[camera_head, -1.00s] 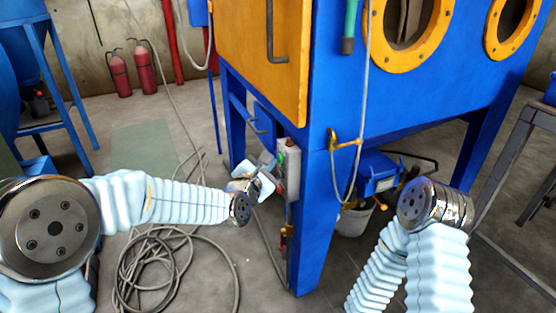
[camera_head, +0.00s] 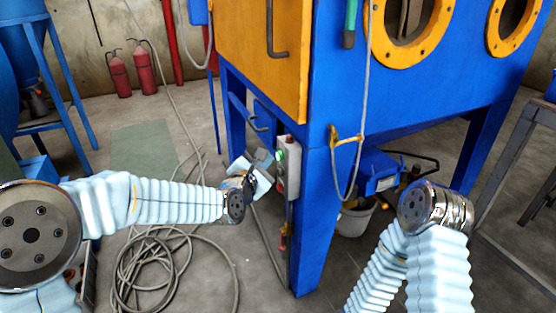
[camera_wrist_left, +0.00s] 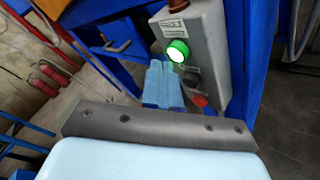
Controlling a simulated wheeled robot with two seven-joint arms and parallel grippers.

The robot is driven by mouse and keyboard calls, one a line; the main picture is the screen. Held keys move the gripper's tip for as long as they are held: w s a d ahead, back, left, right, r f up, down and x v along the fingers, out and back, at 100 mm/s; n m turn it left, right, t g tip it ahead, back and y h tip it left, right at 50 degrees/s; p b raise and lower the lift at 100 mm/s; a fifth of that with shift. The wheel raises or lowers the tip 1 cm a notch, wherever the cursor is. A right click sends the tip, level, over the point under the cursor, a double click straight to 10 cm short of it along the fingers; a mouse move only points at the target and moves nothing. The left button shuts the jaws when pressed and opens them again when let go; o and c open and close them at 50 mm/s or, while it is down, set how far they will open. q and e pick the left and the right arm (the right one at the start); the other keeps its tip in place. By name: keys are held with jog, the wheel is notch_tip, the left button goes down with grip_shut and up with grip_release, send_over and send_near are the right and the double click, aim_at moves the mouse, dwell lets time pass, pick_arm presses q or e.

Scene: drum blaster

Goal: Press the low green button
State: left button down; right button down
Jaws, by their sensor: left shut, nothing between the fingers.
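The green button (camera_wrist_left: 177,50) is on the front of a grey control box (camera_wrist_left: 205,35), and its face looks bright and whitish in the left wrist view. In the head view the button (camera_head: 279,155) shows small on the box (camera_head: 292,170) fixed to the blue cabinet's leg. My left gripper (camera_head: 267,160) is shut and empty, close in front of the box. In the left wrist view its pale blue fingers (camera_wrist_left: 163,84) are just below and left of the button; contact with the box cannot be told. My right gripper is out of view.
A blue cabinet (camera_head: 335,100) with a yellow door (camera_head: 255,60) stands over the box. A coiled hose (camera_head: 155,265) lies on the floor.

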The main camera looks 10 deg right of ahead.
pick_arm(q)
jog(key=shift+a, duration=0.1)
jog(key=a+b, duration=0.1)
jog(key=s+a+b, duration=0.1)
jog(key=a, duration=0.1)
jog(key=a+b, duration=0.1)
jog(key=b, duration=0.1)
jog(key=shift+s+a, duration=0.35)
jog(key=shift+a, duration=0.05)
dwell(0.7)
